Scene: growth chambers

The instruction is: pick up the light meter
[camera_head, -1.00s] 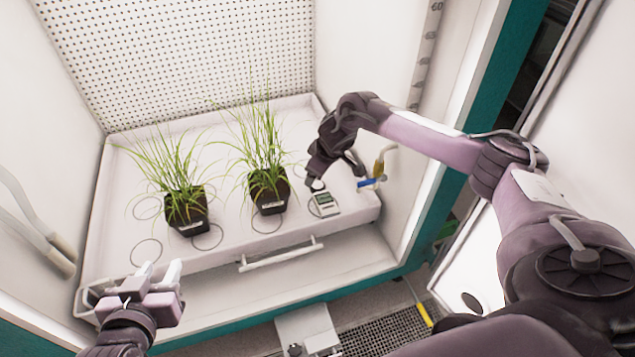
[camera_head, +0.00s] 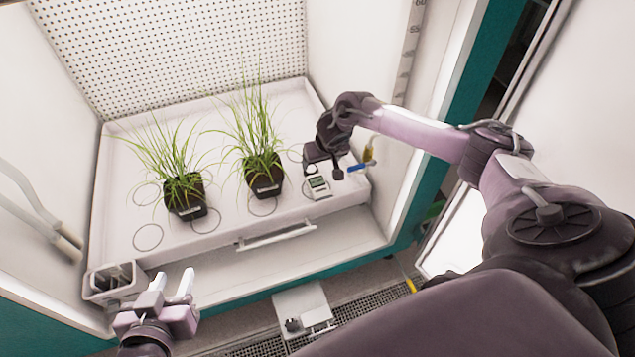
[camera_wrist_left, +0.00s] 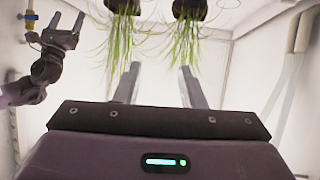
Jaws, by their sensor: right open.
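The light meter (camera_head: 318,187) is a small pale handheld device with a little grey screen. It lies on the white tray near its front right, right of the plants. My right gripper (camera_head: 323,172) is open, pointing down just behind and over the meter's far end, with one dark finger on its right. Whether it touches the meter I cannot tell. My left gripper (camera_head: 172,279) is open and empty in front of the chamber, far from the meter. Its two separated fingers also show in the left wrist view (camera_wrist_left: 161,82).
Two potted grasses (camera_head: 185,195) (camera_head: 264,175) stand on the white tray (camera_head: 120,220), left of the meter. A blue-handled valve (camera_head: 360,167) is close right of my right gripper. A holder (camera_head: 115,283) sits at the front left corner. A handle (camera_head: 276,236) runs along the front.

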